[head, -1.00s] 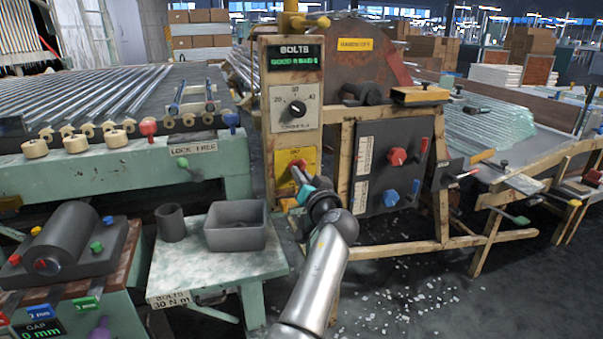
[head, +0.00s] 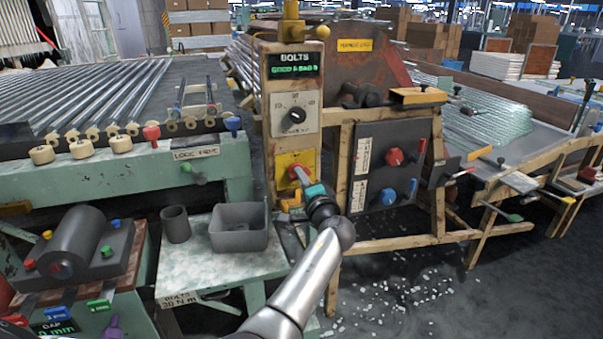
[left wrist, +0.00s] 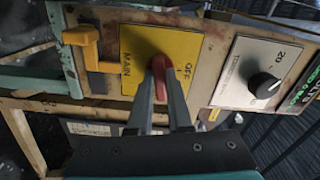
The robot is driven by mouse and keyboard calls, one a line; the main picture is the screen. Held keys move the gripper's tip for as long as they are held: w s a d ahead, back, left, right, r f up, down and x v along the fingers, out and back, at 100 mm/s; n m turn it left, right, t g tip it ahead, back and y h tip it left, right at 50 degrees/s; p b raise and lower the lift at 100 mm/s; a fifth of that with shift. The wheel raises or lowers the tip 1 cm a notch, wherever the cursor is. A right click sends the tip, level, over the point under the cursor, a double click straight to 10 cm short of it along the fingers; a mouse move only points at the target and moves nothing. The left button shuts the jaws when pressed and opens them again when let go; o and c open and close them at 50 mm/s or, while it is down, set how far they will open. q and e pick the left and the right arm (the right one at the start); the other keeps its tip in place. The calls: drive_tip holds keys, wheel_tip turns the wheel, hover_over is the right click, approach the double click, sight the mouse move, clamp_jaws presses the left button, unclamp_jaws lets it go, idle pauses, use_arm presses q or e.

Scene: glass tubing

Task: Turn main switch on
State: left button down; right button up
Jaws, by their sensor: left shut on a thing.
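The main switch is a red lever (left wrist: 159,77) on a yellow plate (left wrist: 134,46) marked MAIN and OFF in the left wrist view. In the head view the yellow plate (head: 284,160) sits low on the upright control post, under the dial. My left gripper (left wrist: 160,86) has its two fingers closed on either side of the red lever. It also shows in the head view (head: 307,184), against the front of the plate. The fingers partly hide the lever and the plate's lower part. My right gripper is not in view.
A dial with a black knob (head: 294,116) and a BOLTS display (head: 293,66) are above the plate. A yellow handle (left wrist: 82,38) sticks out close beside it. A grey panel with red and blue knobs (head: 394,156) stands to the right. A grey bin (head: 240,240) is below left.

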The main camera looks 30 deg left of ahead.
use_arm(q)
drive_tip(key=shift+r+m+p, duration=0.1)
drive_tip(key=shift+m+p, duration=0.5)
drive_tip(key=shift+m, duration=0.6)
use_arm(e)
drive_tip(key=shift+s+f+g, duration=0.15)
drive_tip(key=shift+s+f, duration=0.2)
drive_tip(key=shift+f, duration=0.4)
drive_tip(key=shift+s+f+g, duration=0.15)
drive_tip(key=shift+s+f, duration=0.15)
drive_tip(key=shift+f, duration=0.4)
use_arm(q)
drive_tip(key=c, duration=0.8)
unclamp_jaws()
drive_tip(key=shift+c, duration=0.2)
drive_tip(key=p+v, duration=0.4)
drive_tip(key=v, duration=1.1)
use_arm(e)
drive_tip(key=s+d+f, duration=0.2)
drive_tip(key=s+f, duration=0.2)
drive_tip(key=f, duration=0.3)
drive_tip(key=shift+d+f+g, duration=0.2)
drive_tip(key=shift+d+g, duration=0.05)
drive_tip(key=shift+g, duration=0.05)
